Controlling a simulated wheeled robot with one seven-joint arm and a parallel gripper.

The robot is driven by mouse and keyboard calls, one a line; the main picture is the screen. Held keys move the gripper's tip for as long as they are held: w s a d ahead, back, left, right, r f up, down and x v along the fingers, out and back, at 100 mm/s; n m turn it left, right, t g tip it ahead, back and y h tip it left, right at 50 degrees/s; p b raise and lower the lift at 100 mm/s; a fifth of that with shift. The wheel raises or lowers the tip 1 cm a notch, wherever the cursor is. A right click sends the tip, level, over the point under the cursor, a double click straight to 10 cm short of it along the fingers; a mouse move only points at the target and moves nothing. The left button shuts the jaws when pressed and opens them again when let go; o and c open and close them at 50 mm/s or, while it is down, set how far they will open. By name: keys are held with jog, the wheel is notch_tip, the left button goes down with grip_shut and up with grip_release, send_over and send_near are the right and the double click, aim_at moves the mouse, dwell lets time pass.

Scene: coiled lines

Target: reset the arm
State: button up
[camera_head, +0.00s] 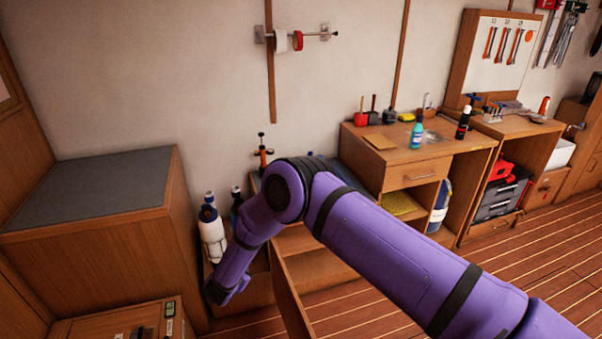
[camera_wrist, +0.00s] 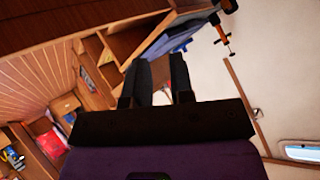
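My purple arm reaches across the head view from the lower right, bends at an elbow and hangs down to the left over the low wooden unit. In the head view the fingers of my gripper cannot be made out at the arm's lower end. In the wrist view my gripper (camera_wrist: 162,88) shows two dark fingers standing apart with a gap between them. Nothing shows held in the gap. Behind the fingers are wooden shelves and a pale wall.
A wooden box with a grey top (camera_head: 95,190) stands at left. White bottles (camera_head: 212,235) stand close beside my forearm. A wooden desk (camera_head: 415,175) with a teal bottle (camera_head: 416,136) is behind the arm. Plank floor (camera_head: 530,260) lies open at right.

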jog(key=w+d+r+n+y, duration=0.1)
jog(key=w+r+y, duration=0.15)
jog(key=r, duration=0.65)
jog(key=w+d+r+n+y, duration=0.1)
jog(key=w+d+r, duration=0.15)
jog(key=r, duration=0.65)
jog(key=w+d+r+n+y, duration=0.1)
jog(key=w+r, duration=0.3)
jog(key=r, duration=0.5)
jog(key=s+d+r+n+g+y, duration=0.1)
jog(key=s+d+r, duration=0.1)
jog(key=d+r, duration=0.65)
jog(key=s+d+r+n+g+y, duration=0.15)
jog(key=d+r, duration=0.35)
jog(key=r, duration=0.7)
jog(key=s+d+r+n+h, duration=0.1)
jog(key=s+d+r, duration=0.5)
jog(key=s+d, duration=0.3)
jog(key=s+d+r+n+h, duration=0.1)
jog(key=s+d+r+h, duration=0.1)
jog(key=s+d+r, duration=0.55)
jog(key=s+d+f+g+h, duration=0.1)
jog(key=s+d+f, duration=0.1)
jog(key=s+d, duration=0.6)
jog(key=s+d+f+g+h, duration=0.1)
jog(key=s+d, duration=0.6)
jog(key=s, duration=0.8)
jog(key=shift+s+d+f+g+h, duration=0.35)
jog(key=shift+d+f+g+h, duration=0.05)
jog(key=shift+g+h, duration=0.1)
